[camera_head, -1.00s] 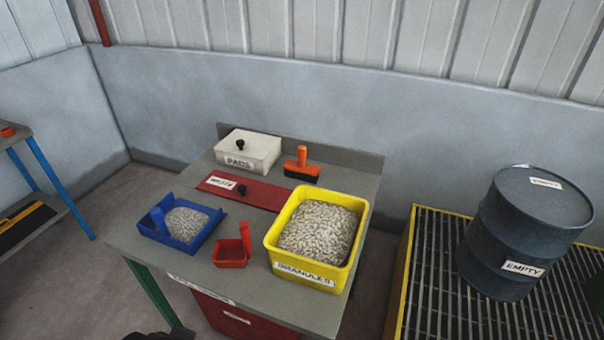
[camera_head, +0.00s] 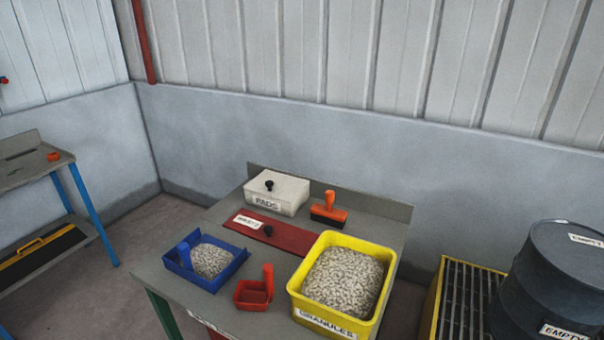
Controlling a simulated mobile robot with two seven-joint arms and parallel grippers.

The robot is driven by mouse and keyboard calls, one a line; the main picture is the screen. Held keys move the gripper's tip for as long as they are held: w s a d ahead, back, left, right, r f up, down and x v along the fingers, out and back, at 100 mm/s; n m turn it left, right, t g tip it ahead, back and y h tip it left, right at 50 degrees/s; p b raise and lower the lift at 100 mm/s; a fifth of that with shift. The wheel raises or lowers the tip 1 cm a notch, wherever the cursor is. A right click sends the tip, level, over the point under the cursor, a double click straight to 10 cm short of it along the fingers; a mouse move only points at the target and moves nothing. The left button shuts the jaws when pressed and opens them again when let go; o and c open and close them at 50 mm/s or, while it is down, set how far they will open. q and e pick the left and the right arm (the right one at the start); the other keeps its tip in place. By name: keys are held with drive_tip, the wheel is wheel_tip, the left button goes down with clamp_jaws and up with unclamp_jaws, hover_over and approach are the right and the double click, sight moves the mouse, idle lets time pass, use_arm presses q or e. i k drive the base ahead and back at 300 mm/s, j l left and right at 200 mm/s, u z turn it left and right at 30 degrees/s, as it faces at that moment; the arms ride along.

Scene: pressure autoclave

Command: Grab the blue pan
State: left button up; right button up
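The blue pan (camera_head: 176,271) sits on the left part of the grey table (camera_head: 243,321). Neither of my grippers shows in the view.
A red scoop (camera_head: 254,293) stands right of the pan, beside a yellow tub (camera_head: 309,305) of granules. Behind are a red flat lid (camera_head: 290,238), a white pads box (camera_head: 277,194) and an orange brush (camera_head: 329,209). A dark drum (camera_head: 553,280) stands at right on a yellow-edged grating (camera_head: 434,304).

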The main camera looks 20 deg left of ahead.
sight(206, 262)
drive_tip(key=k+l+u, duration=0.15)
drive_tip(key=u, duration=0.3)
drive_tip(key=k+l+u, duration=0.1)
drive_tip(key=u, duration=0.4)
drive_tip(key=i+j+u, duration=0.1)
drive_tip(key=u, duration=0.25)
drive_tip(key=j, duration=0.4)
drive_tip(key=i+j+z, duration=0.1)
drive_tip(key=j, duration=0.3)
drive_tip(key=i+j, duration=0.15)
drive_tip(key=j, duration=0.3)
drive_tip(key=i+j+z, duration=0.15)
drive_tip(key=j, duration=0.25)
drive_tip(key=i+j, duration=0.1)
drive_tip(key=j, duration=0.35)
drive_tip(key=i+j+z, duration=0.1)
drive_tip(key=j, duration=0.3)
drive_tip(key=i+j+z, duration=0.1)
drive_tip(key=j, duration=0.35)
